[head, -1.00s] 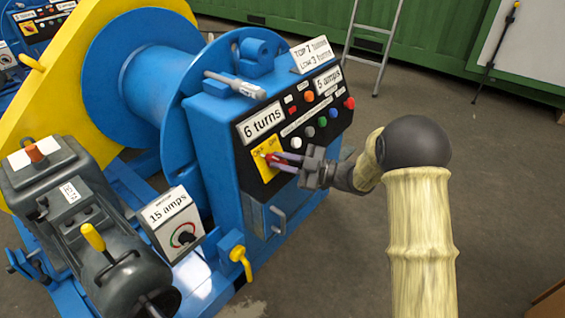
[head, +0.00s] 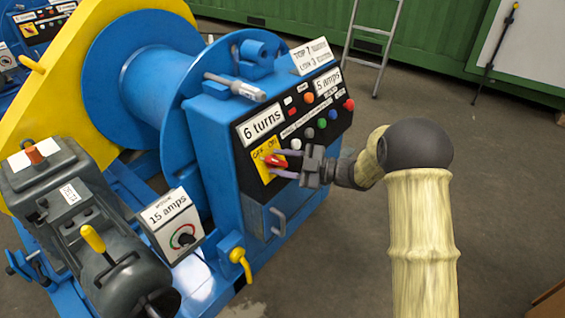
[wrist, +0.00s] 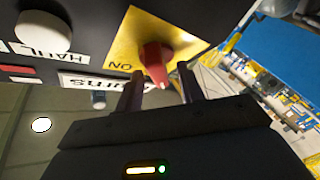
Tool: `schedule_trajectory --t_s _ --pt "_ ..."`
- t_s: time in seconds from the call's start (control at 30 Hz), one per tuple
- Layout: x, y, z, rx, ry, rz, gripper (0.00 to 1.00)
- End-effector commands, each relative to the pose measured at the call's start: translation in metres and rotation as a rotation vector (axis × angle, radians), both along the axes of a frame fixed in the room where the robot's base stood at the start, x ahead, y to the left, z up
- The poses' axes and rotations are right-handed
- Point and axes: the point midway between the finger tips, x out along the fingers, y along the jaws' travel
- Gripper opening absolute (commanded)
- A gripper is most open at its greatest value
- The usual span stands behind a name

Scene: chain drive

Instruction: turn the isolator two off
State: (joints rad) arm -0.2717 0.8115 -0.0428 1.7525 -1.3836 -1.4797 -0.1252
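A red isolator knob (head: 274,160) sits on a yellow plate (head: 262,150) marked OFF and ON, on the front of the blue machine's black panel. Its handle lies roughly sideways in the head view. In the wrist view the red knob (wrist: 155,60) points toward my gripper, with a pale mark near its tip and the word ON beside it. My gripper (head: 281,165) is open at the knob, one finger above and one below. In the wrist view the fingers (wrist: 160,88) stand either side of the knob's end with gaps showing; I cannot tell any contact.
Colored buttons (head: 309,133) line the panel to the right. A metal handle (head: 277,221) and yellow lever (head: 240,260) are below. A second machine's panel with a yellow plate (head: 27,27) shows at the far left. The floor to the right is mostly clear.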

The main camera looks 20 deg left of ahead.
Motion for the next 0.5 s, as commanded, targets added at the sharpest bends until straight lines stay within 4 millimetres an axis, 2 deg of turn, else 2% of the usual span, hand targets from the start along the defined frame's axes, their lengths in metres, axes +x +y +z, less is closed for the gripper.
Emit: schedule_trajectory --t_s 0.27,0.37,0.5 --pt "0.001 -0.005 0.000 -0.001 0.001 -0.002 0.38" --pt "0.002 -0.016 0.001 -0.001 0.001 -0.005 0.38" --pt "0.003 -0.040 0.002 -0.001 0.003 -0.006 0.38"
